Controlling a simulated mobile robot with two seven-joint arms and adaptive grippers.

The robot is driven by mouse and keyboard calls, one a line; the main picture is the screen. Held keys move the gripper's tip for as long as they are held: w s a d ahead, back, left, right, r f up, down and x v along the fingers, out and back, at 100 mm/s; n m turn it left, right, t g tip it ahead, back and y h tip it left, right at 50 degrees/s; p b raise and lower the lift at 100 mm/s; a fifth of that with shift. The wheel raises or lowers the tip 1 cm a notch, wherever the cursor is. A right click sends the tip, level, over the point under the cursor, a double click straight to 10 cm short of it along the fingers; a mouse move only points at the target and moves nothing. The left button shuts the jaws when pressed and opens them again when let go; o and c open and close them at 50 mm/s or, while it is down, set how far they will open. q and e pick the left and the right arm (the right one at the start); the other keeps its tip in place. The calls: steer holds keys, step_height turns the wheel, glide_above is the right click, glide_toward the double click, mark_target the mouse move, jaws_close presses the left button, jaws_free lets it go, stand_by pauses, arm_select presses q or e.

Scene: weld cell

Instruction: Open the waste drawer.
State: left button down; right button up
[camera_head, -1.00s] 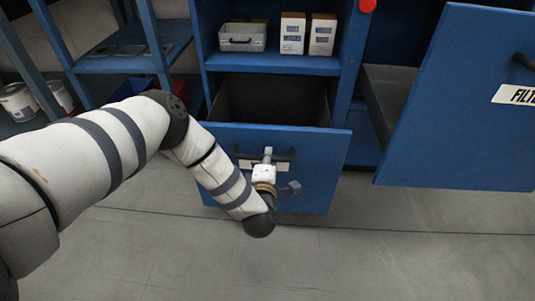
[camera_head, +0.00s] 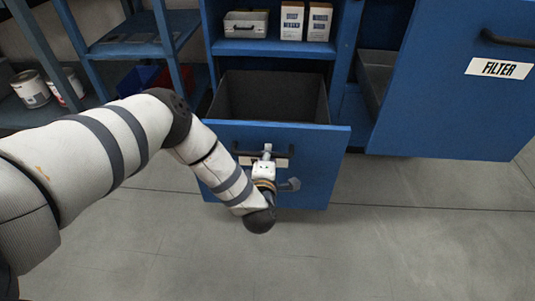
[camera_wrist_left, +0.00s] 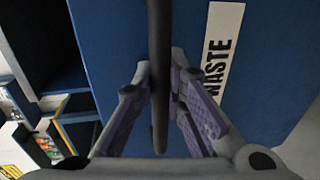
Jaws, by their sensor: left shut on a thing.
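The waste drawer (camera_head: 312,170) is a blue front with a grey open box (camera_head: 270,95) behind it, pulled well out of the cabinet. Its dark bar handle (camera_head: 243,152) runs across the upper front. My left gripper (camera_head: 266,155) is at the handle. In the left wrist view the fingers of my left gripper (camera_wrist_left: 160,95) are closed around the handle (camera_wrist_left: 159,60), beside the white label (camera_wrist_left: 222,50) reading WASTE. The gripper partly hides the label in the head view. My right gripper is not in view.
A second blue front (camera_head: 450,100) labelled FILTER stands out at the right. Shelves above the drawer hold a grey case (camera_head: 245,24) and white boxes (camera_head: 291,21). Paint cans (camera_head: 30,88) stand at the left. The floor (camera_head: 330,255) in front is clear.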

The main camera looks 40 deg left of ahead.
arm_select(q)
steer(key=c, duration=1.6)
jaws_free()
steer(key=v, duration=1.2)
